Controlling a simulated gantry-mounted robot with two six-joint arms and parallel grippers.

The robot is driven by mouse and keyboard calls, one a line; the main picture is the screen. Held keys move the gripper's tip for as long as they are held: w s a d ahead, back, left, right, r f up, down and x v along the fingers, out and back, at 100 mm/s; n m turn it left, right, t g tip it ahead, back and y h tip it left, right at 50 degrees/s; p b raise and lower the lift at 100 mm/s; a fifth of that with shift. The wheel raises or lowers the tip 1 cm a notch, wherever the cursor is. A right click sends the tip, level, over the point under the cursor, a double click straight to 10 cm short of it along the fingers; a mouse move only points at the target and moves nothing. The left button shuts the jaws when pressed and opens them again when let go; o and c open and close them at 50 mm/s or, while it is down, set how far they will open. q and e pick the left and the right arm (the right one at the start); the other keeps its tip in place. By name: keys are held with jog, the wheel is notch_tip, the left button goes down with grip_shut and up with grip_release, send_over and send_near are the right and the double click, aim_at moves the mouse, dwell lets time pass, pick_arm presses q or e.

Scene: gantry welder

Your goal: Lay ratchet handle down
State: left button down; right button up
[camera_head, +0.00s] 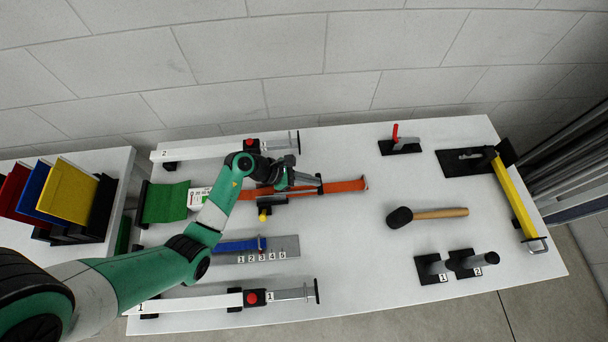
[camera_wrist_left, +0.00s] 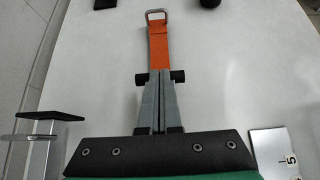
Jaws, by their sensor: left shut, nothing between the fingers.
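An orange strap (camera_head: 345,185) lies across the middle of the white table, with a metal hook (camera_wrist_left: 156,14) at its far end in the left wrist view. My left gripper (camera_head: 316,181) is low over the strap, its fingers shut together with nothing between them. A black crossbar (camera_wrist_left: 178,77), seemingly the ratchet handle's end, sticks out on both sides of the fingertips (camera_wrist_left: 160,76). I cannot tell whether they touch. The rest of the ratchet is mostly hidden by my gripper and arm. My right gripper is in neither view.
A yellow-ended black part (camera_head: 265,214) sits beside the strap. A numbered plate (camera_head: 285,246) and two clamp bars (camera_head: 200,301) lie left. A mallet (camera_head: 440,213), black-based stands (camera_head: 431,268) and a yellow bar (camera_head: 517,203) are right. The table between strap and mallet is clear.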

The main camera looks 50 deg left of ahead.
pick_arm(q)
jog(key=shift+f, duration=0.15)
jog(key=s+a+r+p, duration=0.4)
jog(key=s+r+p, duration=0.2)
jog(key=r, duration=0.6)
jog(key=shift+s+p, duration=0.3)
jog(key=shift+p, duration=0.15)
jog(key=shift+a, duration=0.1)
